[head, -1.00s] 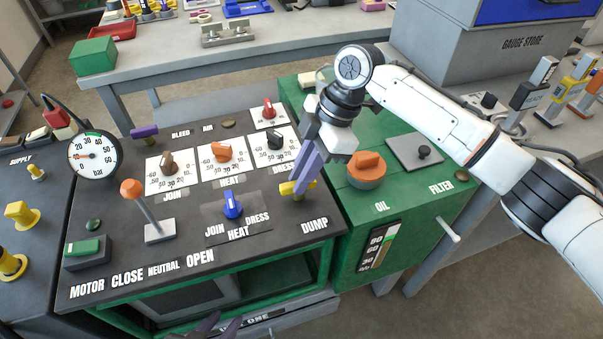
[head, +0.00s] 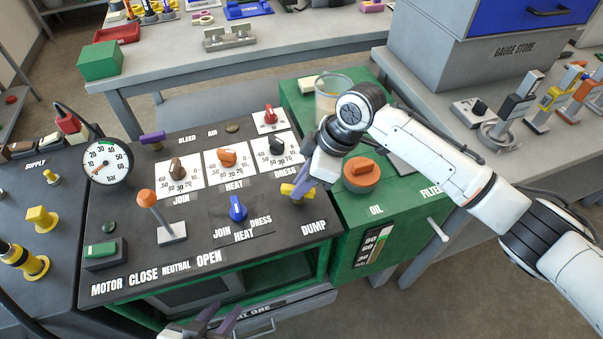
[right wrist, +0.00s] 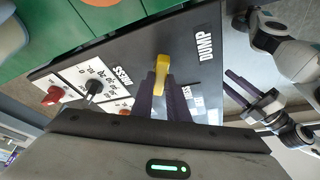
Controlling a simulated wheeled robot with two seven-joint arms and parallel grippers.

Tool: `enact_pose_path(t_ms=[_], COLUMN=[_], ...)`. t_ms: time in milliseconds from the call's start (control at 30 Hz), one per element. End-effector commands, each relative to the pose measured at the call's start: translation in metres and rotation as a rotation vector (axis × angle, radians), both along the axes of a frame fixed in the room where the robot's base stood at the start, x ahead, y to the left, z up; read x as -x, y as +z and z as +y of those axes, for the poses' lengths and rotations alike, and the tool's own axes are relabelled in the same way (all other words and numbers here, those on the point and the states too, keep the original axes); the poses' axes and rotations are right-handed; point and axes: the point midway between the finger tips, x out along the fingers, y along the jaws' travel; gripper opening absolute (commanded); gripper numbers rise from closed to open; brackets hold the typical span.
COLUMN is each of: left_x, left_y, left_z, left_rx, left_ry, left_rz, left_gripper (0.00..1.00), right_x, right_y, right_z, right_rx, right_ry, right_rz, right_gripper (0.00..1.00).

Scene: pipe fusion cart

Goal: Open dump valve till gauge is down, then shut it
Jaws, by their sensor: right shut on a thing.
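The yellow dump valve handle (head: 288,190) sits at the right end of the black panel, above the DUMP label. My right gripper (head: 297,190) is shut on this handle, its purple fingers partly covering it. In the right wrist view the yellow handle (right wrist: 162,72) shows between the fingers. The round bar gauge (head: 107,162) stands at the panel's far left. Its red needle points to the lower left, near the low end of the scale. My left gripper (head: 218,320) is open and empty at the bottom edge, in front of the panel.
An orange-knobbed lever (head: 155,212) stands on the panel by CLOSE, NEUTRAL and OPEN. A blue knob (head: 237,208) and three dial knobs lie left of the dump handle. An orange oil cap (head: 361,174) is close to the right. A purple bleed handle (head: 152,138) is near the gauge.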

Motion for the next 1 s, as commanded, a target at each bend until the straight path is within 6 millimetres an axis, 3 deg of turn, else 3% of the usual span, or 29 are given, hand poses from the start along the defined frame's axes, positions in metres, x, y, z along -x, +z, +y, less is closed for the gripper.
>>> enact_pose_path(t_ms=[600,1000], left_x=[0.0005,0.0001], left_y=[0.0026,0.0029], left_z=[0.0001,-0.0002], left_rx=[-0.002,-0.002], left_ry=[-0.002,-0.003], left_rz=[0.003,0.001], left_gripper=[0.31,0.31], right_x=[0.0041,0.0051], right_y=[0.0009,0.0007], right_z=[0.0032,0.0040], right_rx=[-0.002,0.000], right_ry=[-0.582,-0.872], right_rz=[-0.001,0.000], right_gripper=[0.00,0.00])
